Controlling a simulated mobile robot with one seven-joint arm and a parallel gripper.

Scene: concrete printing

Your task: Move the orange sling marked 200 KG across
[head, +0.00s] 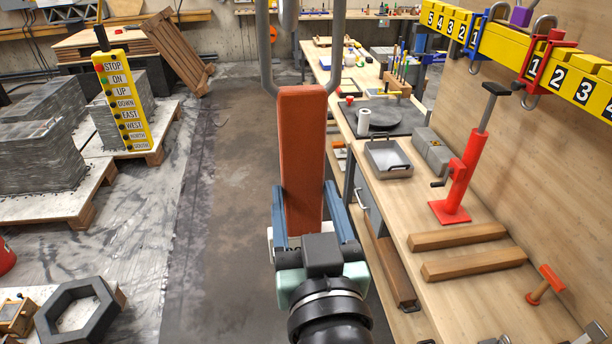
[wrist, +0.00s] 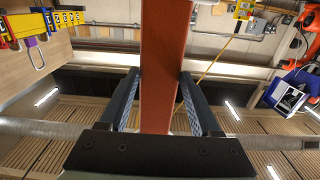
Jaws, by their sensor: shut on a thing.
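The orange sling (head: 303,145) stands upright as a flat band in the middle of the head view. It also fills the middle of the wrist view (wrist: 162,50). My gripper (head: 304,192) is shut on its lower part, one blue finger on each side; the fingers also show in the wrist view (wrist: 160,78). I cannot read a 200 KG mark on it. A grey metal loop (head: 339,45) runs upward from both sides of the sling's top; I cannot tell how they join. A yellow numbered beam (head: 490,42) with red and blue clamps and hooks is at the upper right.
A wooden bench (head: 470,290) runs along the right, with a red jack (head: 462,180), wooden bars (head: 458,237) and a grey tray (head: 388,158). The floor between is clear.

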